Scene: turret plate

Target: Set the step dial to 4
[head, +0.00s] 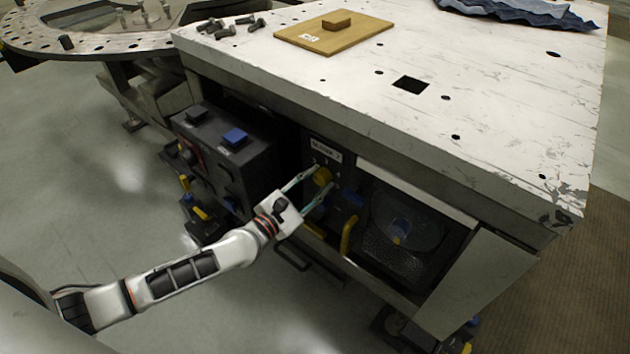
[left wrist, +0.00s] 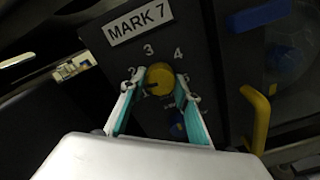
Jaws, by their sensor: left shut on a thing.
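The yellow step dial (head: 322,176) sits on the dark panel under the table, below a white label. In the left wrist view the dial (left wrist: 160,78) is in the middle, with the numbers 2, 3 and 4 around its upper side and the MARK 7 plate (left wrist: 138,22) above. A dark mark shows on the dial's left part; I cannot tell exactly which number it points to. My left gripper (head: 326,178) has one finger on each side of the dial and is shut on it. My right gripper is not in view.
A yellow handle (head: 348,235) and a blue part (head: 349,198) are right of the dial. A dark box with a blue button (head: 235,137) stands left. The white tabletop (head: 470,90) overhangs the panel, bearing bolts (head: 228,30), a wooden board (head: 350,38) and blue cloth (head: 530,10).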

